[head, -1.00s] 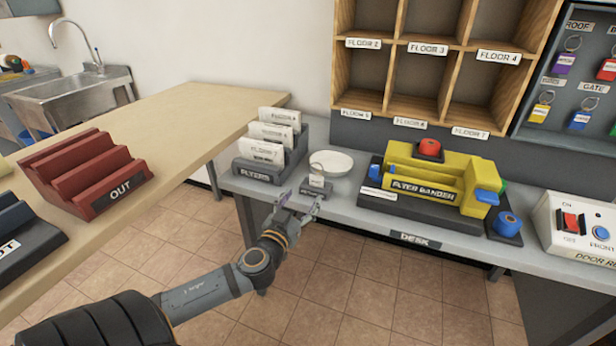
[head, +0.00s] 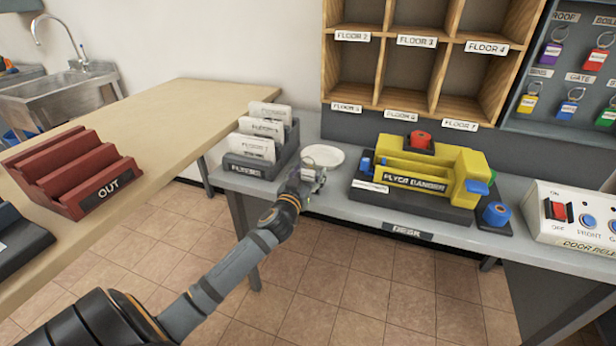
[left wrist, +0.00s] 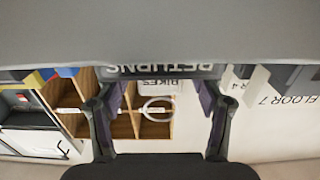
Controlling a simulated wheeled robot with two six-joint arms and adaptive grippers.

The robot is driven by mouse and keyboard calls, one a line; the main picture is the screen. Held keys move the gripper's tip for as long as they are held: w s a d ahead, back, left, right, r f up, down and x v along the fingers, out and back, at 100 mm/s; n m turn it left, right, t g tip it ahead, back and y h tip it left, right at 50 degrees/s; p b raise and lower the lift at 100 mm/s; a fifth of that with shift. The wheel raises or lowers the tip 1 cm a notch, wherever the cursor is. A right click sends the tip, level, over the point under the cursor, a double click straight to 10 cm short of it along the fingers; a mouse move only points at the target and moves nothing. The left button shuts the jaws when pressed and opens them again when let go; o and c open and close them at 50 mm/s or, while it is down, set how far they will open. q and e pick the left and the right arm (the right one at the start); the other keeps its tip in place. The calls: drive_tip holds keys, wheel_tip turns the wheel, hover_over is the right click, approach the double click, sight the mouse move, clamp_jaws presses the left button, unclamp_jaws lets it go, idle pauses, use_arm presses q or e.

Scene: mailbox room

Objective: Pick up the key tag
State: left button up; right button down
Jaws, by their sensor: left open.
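The key tag (left wrist: 158,87) is white, reads BIKES and has a metal ring (left wrist: 158,110). In the left wrist view it appears upside down, in front of a dark holder marked RETURNS (left wrist: 160,68). My left gripper (left wrist: 160,118) is open, with one finger on each side of the tag and ring and a visible gap to both. In the head view the left gripper (head: 309,182) is at the desk's front edge, over the tag's spot, and mostly hides the tag and its holder.
The white dish (head: 323,155) lies just behind the gripper. The grey flyer rack (head: 265,165) with white cards stands to the left. The yellow flyer bander (head: 425,172) stands to the right. A red OUT tray (head: 75,172) is on the wooden counter (head: 165,120).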

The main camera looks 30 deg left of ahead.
use_arm(q)
drive_tip(key=c, duration=1.1)
drive_tip(key=shift+o, duration=0.2)
use_arm(e)
drive_tip(key=shift+w, duration=0.1)
use_arm(q)
drive_tip(key=shift+r, duration=0.1)
use_arm(e)
drive_tip(key=shift+r, duration=0.15)
